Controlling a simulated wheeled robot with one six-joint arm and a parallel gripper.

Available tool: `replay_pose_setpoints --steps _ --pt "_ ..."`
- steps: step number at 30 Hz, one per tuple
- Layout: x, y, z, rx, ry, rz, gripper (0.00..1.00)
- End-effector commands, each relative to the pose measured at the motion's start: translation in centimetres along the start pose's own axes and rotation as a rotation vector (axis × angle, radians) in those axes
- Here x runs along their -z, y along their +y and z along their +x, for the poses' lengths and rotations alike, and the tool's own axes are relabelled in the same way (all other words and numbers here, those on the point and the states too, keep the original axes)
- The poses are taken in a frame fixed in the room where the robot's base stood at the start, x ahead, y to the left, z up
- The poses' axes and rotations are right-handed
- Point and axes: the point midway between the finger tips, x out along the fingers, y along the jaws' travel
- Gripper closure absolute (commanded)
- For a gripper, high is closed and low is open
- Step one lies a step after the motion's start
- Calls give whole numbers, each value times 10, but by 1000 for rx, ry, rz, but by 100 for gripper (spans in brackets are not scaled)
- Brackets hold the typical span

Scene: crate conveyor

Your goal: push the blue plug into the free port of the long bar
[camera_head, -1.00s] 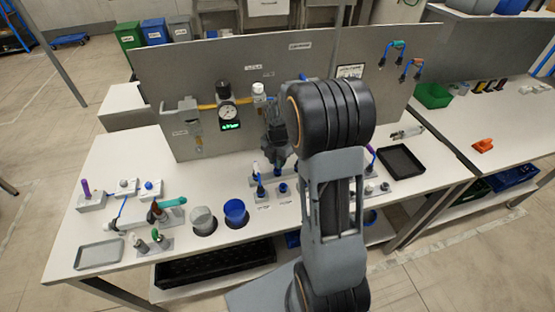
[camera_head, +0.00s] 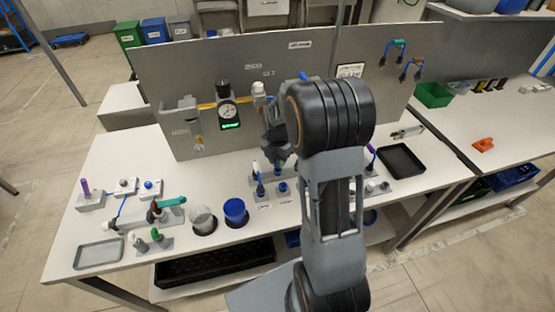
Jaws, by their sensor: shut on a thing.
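My gripper (camera_head: 279,161) is over the bench, mostly behind my own arm in this view. It points down and is shut on a small blue piece, which looks like the blue plug (camera_head: 280,166); little of the plug shows. Just below is a low grey bar (camera_head: 270,194) with a blue fitting (camera_head: 283,187) and, left of it, an upright white-topped part with a blue cable (camera_head: 258,181). The bar seems to run right behind my arm. Whether the plug touches a port cannot be told, and the free port is not clear.
A grey upright panel (camera_head: 160,85) with a gauge (camera_head: 228,113) stands close behind. A blue cup (camera_head: 236,211) and a clear cup (camera_head: 203,220) are at the left front. A black tray (camera_head: 401,161) lies at the right. The left bench top has free room.

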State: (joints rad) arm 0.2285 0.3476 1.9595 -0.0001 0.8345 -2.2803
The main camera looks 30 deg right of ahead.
Motion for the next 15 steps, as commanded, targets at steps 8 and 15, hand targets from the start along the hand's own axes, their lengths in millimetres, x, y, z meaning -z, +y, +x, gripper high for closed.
replay_pose_setpoints --steps 8,15 --pt "0 0 0 0 0 0 99" --pt "0 0 5 0 0 0 99"
